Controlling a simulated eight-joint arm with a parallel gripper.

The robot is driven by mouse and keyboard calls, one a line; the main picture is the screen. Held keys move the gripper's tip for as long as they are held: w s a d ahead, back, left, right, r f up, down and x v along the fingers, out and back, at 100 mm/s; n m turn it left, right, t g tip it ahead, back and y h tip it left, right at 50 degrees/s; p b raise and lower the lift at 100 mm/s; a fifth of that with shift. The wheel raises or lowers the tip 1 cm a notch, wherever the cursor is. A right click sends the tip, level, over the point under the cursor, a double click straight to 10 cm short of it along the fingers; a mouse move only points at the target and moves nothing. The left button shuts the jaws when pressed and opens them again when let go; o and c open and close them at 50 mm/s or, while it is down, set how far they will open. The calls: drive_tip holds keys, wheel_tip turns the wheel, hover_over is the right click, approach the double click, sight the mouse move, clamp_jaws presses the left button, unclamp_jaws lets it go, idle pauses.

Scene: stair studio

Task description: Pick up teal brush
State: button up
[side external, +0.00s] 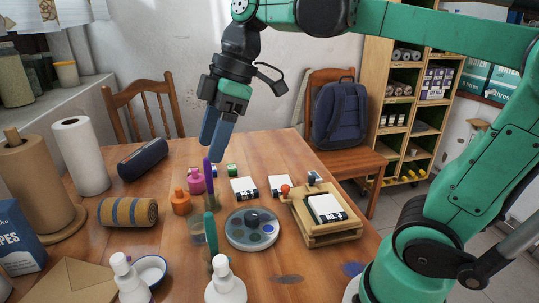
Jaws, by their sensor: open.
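A teal brush (210,230) stands nearly upright beside a clear cup on the wooden table, left of the round palette; I cannot tell whether it is inside the cup. A purple brush (208,174) stands just behind and above it. My gripper (212,150) has blue fingers pointing down, above the purple brush's top and well above the teal one. It is open, and nothing shows between the fingers.
Around the brush are a round palette (251,229), an orange bottle (181,202), a pink bottle (196,182) and white bottles (225,284) in front. A wooden box (322,238) stands right. Bare table (285,150) lies at the back.

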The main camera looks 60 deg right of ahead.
approach(214, 252)
drive_tip(key=w, duration=0.1)
drive_tip(key=shift+n, duration=0.3)
drive_tip(key=shift+a+x, duration=0.15)
drive_tip(key=shift+x, duration=1.4)
drive_tip(key=shift+a+x, duration=0.15)
drive_tip(key=shift+x, duration=1.4)
drive_tip(key=shift+w+r, duration=0.15)
clamp_jaws()
